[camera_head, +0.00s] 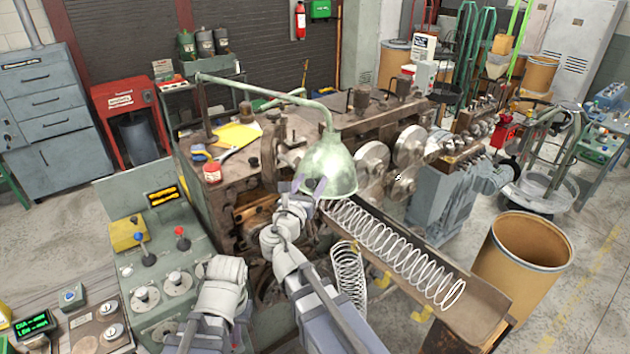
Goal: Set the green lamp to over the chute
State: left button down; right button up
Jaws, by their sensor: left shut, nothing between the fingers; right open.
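The green lamp (331,165) has a pale green bell shade on a long thin arm, which runs from a post at the back left. The shade hangs in front of the machine's rollers, at the chute's upper left end in the picture. The chute (480,297) is a sloping brown trough with a long wire spring (395,250) in it. My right gripper (309,187) is open at the shade's lower left rim; I cannot tell whether it touches. My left gripper (224,268) is shut and empty, low by the control panel; its fingertips are mostly hidden.
A green control panel (160,245) with knobs and levers stands left of my arms. The spring coiler (375,125) fills the middle. A second spring (349,275) hangs below the chute. A brown drum (522,262) stands right of the chute.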

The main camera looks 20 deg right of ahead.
jog(key=shift+s+a, duration=0.1)
jog(key=shift+a, duration=0.1)
jog(key=shift+c, duration=0.5)
jog(key=shift+d, duration=0.2)
jog(key=c, duration=0.5)
grip_shut()
